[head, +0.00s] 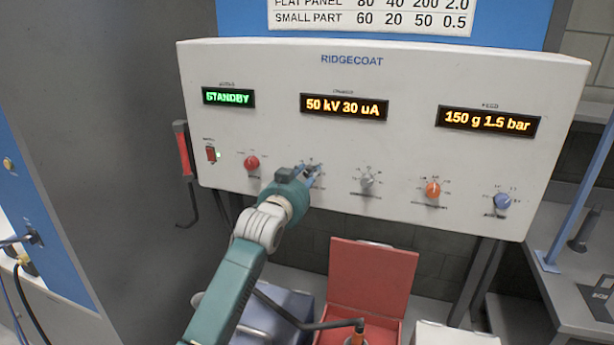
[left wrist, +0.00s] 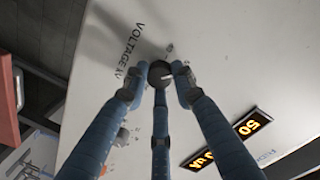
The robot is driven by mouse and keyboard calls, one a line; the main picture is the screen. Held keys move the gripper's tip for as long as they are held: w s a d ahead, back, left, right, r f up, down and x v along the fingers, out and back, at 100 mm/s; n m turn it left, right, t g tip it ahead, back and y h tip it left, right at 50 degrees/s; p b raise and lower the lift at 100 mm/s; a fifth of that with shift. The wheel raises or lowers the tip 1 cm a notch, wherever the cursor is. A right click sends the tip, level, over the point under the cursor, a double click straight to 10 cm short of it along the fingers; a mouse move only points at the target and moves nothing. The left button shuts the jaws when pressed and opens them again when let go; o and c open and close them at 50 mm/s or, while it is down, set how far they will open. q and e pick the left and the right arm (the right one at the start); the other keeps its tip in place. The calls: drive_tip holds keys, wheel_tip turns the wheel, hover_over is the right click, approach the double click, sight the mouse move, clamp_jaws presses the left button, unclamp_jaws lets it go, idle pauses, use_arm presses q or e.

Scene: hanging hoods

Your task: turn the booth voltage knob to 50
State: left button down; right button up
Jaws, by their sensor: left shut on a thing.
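The white RIDGECOAT control panel (head: 300,205) stands in front of me. Its middle display (head: 344,106) glows orange and reads 50 kV 30 uA. My left gripper (head: 310,172) is at the second knob position from the left and mostly hides that knob in the head view. In the left wrist view, the dark round voltage knob (left wrist: 160,73) sits between the fingers beside the printed words VOLTAGE kV. The left gripper (left wrist: 157,88) is shut on this knob. My right gripper is in neither view.
A red knob (head: 252,163) is left of the gripper; grey (head: 367,180), orange (head: 433,189) and blue (head: 502,203) knobs are to the right. The left display (head: 228,97) reads STANDBY; the right one (head: 487,121) reads 150 g 1.5 bar. An open red case (head: 370,280) stands below.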

use_arm(q)
drive_tip(key=shift+r, duration=0.2)
drive_tip(key=c, duration=1.4)
unclamp_jaws()
drive_tip(key=shift+c, duration=0.2)
drive_tip(key=shift+f, duration=0.1)
drive_tip(key=shift+s, duration=0.1)
drive_tip(key=shift+s+a, duration=0.1)
drive_tip(key=shift+s, duration=0.1)
drive_tip(key=v, duration=1.1)
drive_tip(key=shift+s, duration=0.25)
